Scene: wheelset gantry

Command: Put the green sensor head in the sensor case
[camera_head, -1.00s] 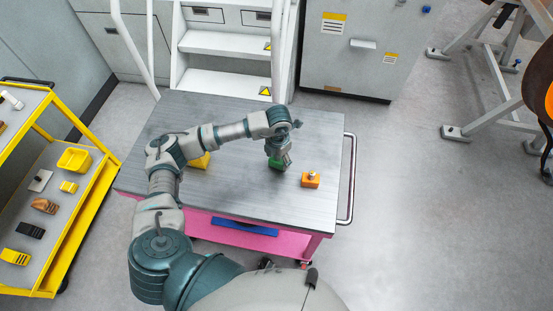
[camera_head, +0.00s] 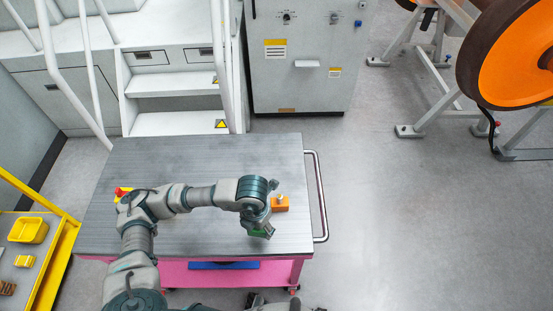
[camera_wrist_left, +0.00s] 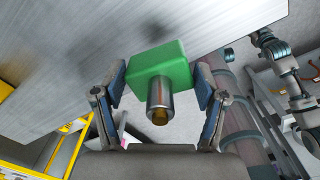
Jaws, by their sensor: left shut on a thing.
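The green sensor head (camera_head: 259,234) is a green block. In the left wrist view the green block (camera_wrist_left: 160,65) has a silver cylinder with a brass-coloured end pointing towards the camera. My left gripper (camera_head: 257,227) is shut on it, with a finger at each side; the gripper (camera_wrist_left: 161,88) also shows in the wrist view. It holds the block over the front right of the grey tabletop (camera_head: 200,160), apparently above the surface. A yellow and red object (camera_head: 122,192) is partly hidden behind my left arm; I cannot tell whether it is the sensor case.
An orange block (camera_head: 280,203) with a knob stands close behind the gripper. A rail (camera_head: 319,195) runs along the table's right side. A yellow cart (camera_head: 55,255) with a yellow bin (camera_head: 28,229) stands left. The rear tabletop is clear.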

